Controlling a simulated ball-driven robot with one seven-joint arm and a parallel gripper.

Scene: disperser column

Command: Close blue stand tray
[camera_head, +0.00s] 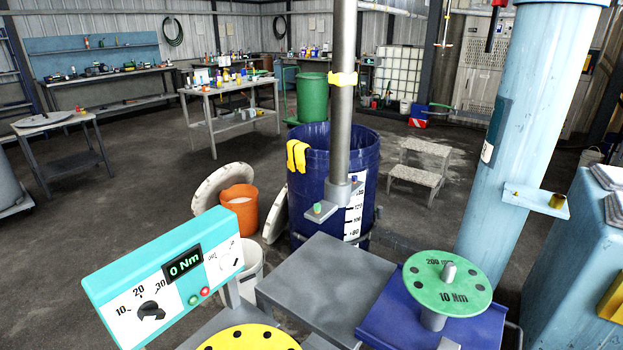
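A flat dark blue tray (380,312) is at the lower right, in front of a light blue column. A round green disc (447,284) marked "10 Nm", with a pale knob on top, stands over the tray on a short post. The disc hides part of the tray. I cannot tell from this view how far the tray is pulled out. My gripper is not in view.
A grey plate (322,287) lies left of the tray. A turquoise control panel (170,285) reading "0 Nm" and a yellow disc (250,338) are at the lower left. A blue drum (333,170) stands behind. The light blue column (530,130) rises at right.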

